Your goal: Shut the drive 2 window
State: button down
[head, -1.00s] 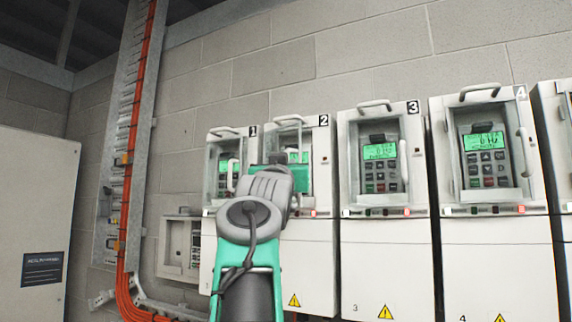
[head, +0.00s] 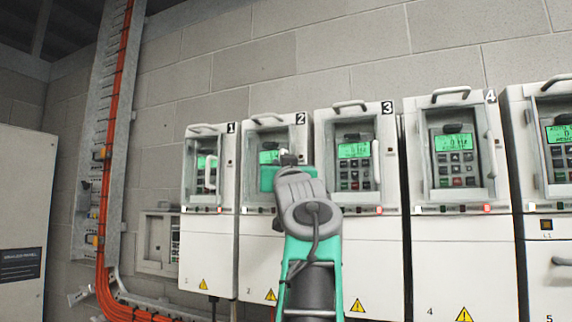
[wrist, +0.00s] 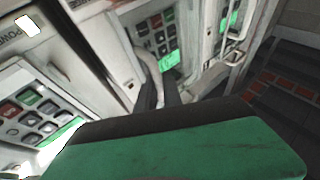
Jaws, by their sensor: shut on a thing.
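Drive 2 (head: 273,225) is the white cabinet marked 2, second from the left in the row. Its window (head: 265,140) shows a green display behind it, partly hidden by my arm. My gripper (head: 288,160) is at the right side of this window. In the wrist view my dark fingers (wrist: 167,93) are shut on the pale curved window handle (wrist: 148,62), beside drive 2's keypad (wrist: 155,35). The window appears close to its cabinet front; I cannot tell whether a gap remains.
Drive 1 (head: 207,240) stands close on the left, with its own upright handle (head: 210,172). Drive 3 (head: 358,235) and drive 4 (head: 460,245) stand on the right. Orange cables (head: 112,160) run up a metal tray at the left. A pale cabinet (head: 18,220) stands far left.

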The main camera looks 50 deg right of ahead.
jog(key=shift+s+a+r, duration=0.15)
jog(key=shift+s+r, duration=0.05)
jog(key=shift+r, duration=0.25)
jog(key=c, duration=1.8)
grip_release()
jog(key=b+v, duration=0.1)
jog(key=v, duration=0.1)
jog(key=b+v, duration=0.1)
jog(key=v, duration=0.2)
jog(key=b+v, duration=0.1)
jog(key=v, duration=0.1)
jog(key=shift+a+f+b, duration=0.2)
jog(key=shift+f+b, duration=0.2)
jog(key=shift+f, duration=0.1)
